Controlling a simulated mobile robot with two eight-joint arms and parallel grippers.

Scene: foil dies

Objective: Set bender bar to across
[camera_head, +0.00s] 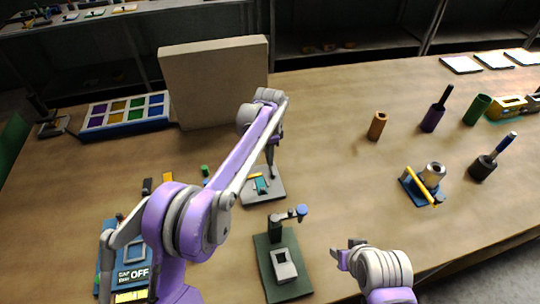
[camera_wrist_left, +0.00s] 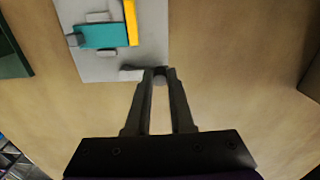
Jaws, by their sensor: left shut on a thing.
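A grey plate (camera_head: 262,198) with a teal block (camera_head: 262,185) and a yellow strip (camera_head: 254,176) stands mid-table. It also shows at the top of the left wrist view, where the teal block (camera_wrist_left: 103,36) lies beside the yellow strip (camera_wrist_left: 131,22). A short grey bar (camera_wrist_left: 132,74), which I take as the bender bar, sticks out at the plate's edge. My left gripper (camera_wrist_left: 159,76) is shut on the bar's end; its fingers also show in the head view (camera_head: 270,174). The fingers hide part of the bar. My right gripper (camera_head: 341,259) is near the front edge, its opening unclear.
A dark green plate (camera_head: 292,285) with a small press stands in front. A blue base (camera_head: 414,190) with a yellow bar and metal cylinder is at right, near dark cups. A beige panel (camera_head: 215,80) and a blue tray (camera_head: 125,115) stand behind left.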

